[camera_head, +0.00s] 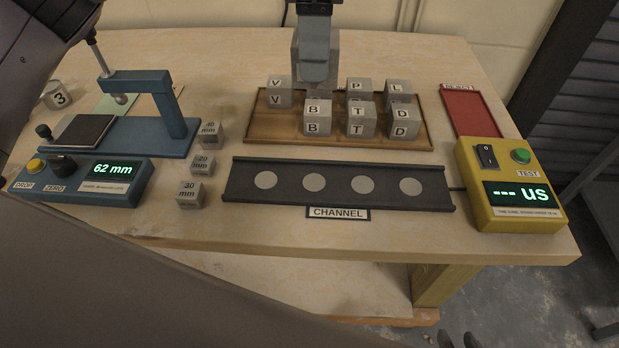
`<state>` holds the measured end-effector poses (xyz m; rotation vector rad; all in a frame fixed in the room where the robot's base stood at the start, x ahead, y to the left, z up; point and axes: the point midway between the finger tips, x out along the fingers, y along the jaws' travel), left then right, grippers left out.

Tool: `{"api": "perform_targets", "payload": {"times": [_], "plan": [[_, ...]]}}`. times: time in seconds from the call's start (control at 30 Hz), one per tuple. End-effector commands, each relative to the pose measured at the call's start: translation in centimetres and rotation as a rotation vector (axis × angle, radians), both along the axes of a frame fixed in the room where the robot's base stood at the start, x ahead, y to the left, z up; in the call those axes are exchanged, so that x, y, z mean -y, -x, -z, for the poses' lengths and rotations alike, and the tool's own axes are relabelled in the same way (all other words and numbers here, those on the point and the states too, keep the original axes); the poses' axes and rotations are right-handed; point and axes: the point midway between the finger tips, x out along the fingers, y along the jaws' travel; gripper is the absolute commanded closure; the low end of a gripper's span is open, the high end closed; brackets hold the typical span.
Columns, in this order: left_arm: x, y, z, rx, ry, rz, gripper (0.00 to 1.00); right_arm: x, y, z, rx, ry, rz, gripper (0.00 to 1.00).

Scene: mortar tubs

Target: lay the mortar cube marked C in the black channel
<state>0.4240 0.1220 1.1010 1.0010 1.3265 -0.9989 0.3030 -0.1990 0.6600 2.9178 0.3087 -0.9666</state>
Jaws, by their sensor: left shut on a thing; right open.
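My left gripper (316,76) comes down from the top of the view, shut on a plain grey mortar cube (336,62). Its near finger covers most of the cube's front, so no letter shows. It hangs at the wooden tray, behind the B cube; whether it touches the tray I cannot tell. The black channel (338,187) lies in front of the tray, empty, with several pale round discs along its floor. Two dark tips at the bottom edge appear to be my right gripper (459,338), open and empty, off the table's front.
The wooden tray (285,131) holds lettered cubes V, P, L, B, T and D. Marked mm blocks (190,194) stand left of the channel. A blue gauge (150,134) is farther left, a yellow tester (510,185) and red tray (472,110) right. My arm covers the lower left.

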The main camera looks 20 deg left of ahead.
Motion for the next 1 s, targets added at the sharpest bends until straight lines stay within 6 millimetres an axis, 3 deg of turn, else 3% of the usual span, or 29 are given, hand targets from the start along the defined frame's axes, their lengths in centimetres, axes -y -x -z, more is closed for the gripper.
{"api": "perform_targets", "payload": {"times": [0.5, 0.63, 0.87, 1.0], "plan": [[0.0, 0.1, 12.0, -0.004, -0.001, 0.000, 0.83, -0.2, -0.2, 0.7, 0.000, -0.005, -0.005, 0.57], [0.0, 0.1, 14.2, -0.002, 0.000, 0.001, 0.83, -0.2, -0.2, 0.7, 0.001, -0.006, -0.006, 0.57], [0.0, 0.0, 15.8, -0.001, 0.000, 0.000, 0.83, -0.2, -0.2, 0.7, 0.001, -0.006, -0.006, 0.57], [0.0, 0.1, 17.8, -0.004, -0.001, -0.001, 0.83, -0.2, -0.3, 0.7, 0.001, -0.005, -0.005, 0.57]]}}
